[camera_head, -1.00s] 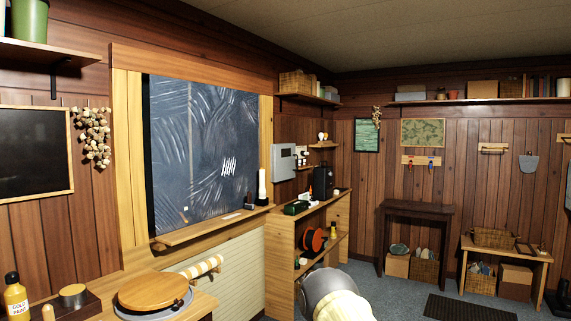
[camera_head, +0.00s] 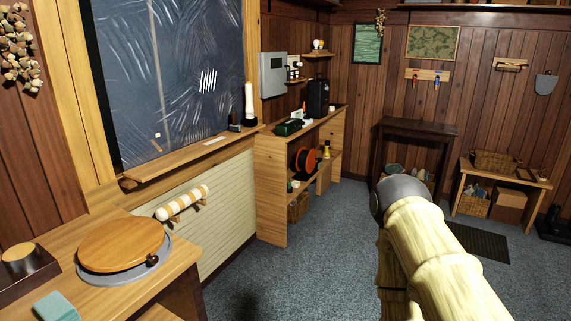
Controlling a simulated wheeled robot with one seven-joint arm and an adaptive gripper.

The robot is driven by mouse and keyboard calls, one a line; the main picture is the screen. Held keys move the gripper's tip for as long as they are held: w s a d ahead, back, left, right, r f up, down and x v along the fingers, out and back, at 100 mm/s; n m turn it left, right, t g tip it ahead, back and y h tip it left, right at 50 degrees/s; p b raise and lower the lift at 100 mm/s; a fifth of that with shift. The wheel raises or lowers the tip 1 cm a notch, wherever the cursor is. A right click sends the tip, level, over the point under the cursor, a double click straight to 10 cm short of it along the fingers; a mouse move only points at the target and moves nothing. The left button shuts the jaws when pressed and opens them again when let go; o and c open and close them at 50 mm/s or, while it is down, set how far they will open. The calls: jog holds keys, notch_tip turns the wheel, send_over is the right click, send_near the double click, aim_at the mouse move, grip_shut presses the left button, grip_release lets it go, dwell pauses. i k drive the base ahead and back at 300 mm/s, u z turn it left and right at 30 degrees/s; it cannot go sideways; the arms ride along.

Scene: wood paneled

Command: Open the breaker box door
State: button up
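The breaker box (camera_head: 273,75) is a light grey box on the wood-paneled wall, just right of the chalkboard window frame and above the left end of a wooden shelf unit. Its front door looks closed; details of a latch or handle are too small to tell. My arm shows as pale yellow, bamboo-like links at the lower right, well apart from the box. My gripper is not in view.
The wooden shelf unit (camera_head: 270,175) stands below the box, with a green item (camera_head: 289,127) and a black machine (camera_head: 317,97) on top. A wooden counter (camera_head: 180,262) with a round board (camera_head: 121,244) fills the lower left. Carpet (camera_head: 300,270) between is clear.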

aim_at(274, 65)
jog(key=z, duration=0.45)
jog(key=i, duration=3.45)
jog(key=u, duration=0.55)
jog(key=i, duration=1.2)
jog(key=u, duration=0.35)
